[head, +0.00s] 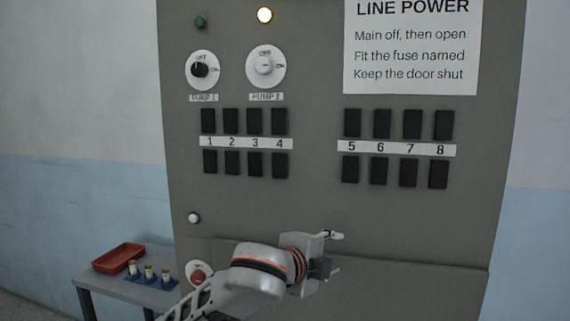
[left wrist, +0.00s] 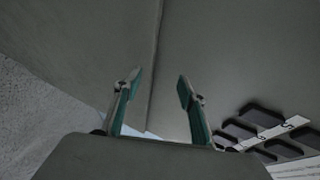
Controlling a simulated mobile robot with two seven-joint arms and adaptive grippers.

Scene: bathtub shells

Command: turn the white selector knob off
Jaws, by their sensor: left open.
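The white selector knob (head: 264,65) sits on a round white dial marked OFF at the top, above a PUMP 2 label, on the upper left of the grey panel. Its pointer seems to face right, towards the ON side, but is small to read. A lamp (head: 265,15) above it is lit. My left gripper (head: 336,255) is open and empty, well below and right of the knob. In the left wrist view its two fingers (left wrist: 160,88) stand apart before bare grey panel; the knob is not in that view. My right gripper is not in view.
A black knob (head: 201,69) on the PUMP 1 dial is left of the white one, under a dark green lamp (head: 200,21). Black switches (head: 255,122) fill the middle. A red knob (head: 198,277) is low left. A side table (head: 150,293) holds a red tray (head: 118,257).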

